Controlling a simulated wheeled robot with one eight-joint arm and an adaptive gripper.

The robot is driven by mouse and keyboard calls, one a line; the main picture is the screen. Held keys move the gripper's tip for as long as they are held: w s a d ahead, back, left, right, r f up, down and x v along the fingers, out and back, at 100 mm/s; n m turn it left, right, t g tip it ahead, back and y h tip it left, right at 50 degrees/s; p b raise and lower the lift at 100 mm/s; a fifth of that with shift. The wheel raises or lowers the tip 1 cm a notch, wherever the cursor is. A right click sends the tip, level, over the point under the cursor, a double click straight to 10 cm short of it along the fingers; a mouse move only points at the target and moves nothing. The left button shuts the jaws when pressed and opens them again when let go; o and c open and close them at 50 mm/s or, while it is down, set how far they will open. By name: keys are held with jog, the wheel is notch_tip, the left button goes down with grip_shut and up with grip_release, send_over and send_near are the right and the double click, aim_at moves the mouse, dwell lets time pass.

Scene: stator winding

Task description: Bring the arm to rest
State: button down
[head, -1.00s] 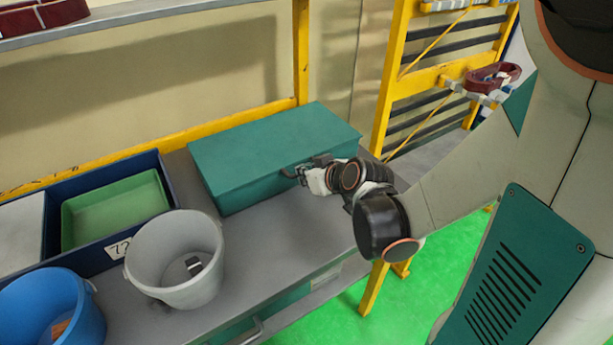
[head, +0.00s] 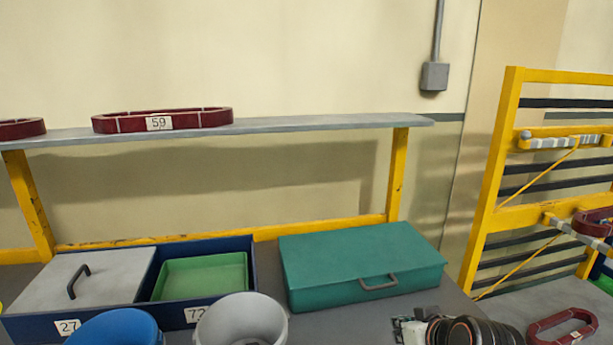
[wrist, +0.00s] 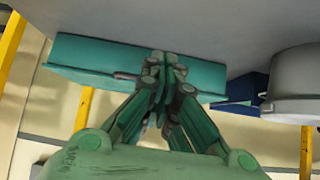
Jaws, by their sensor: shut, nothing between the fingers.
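My gripper (wrist: 165,68) shows in the wrist view with its fingers together and nothing between them. In the head view my gripper (head: 402,328) is at the bottom edge, in front of the green toolbox and below its handle, partly cut off. The green toolbox (head: 355,258) stands shut on the grey workbench (head: 332,325). It also shows behind the fingers in the wrist view (wrist: 85,60), which is turned upside down. I cannot tell whether the fingers touch the toolbox.
Left of the toolbox are a blue tray (head: 252,262) with a green bin (head: 205,277), a grey bucket (head: 240,322) and a blue bucket (head: 115,330). A shelf (head: 300,122) holds dark red coils (head: 190,120). A yellow rack (head: 490,190) stands at the right.

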jog(key=s+r+m+g+h, duration=0.1)
jog(key=s+r+g, duration=0.1)
jog(key=s+r, duration=0.4)
jog(key=shift+s+m+h, duration=0.3)
jog(key=shift+s+m, duration=0.1)
jog(key=shift+s, duration=2.2)
jog(key=shift+r, duration=0.1)
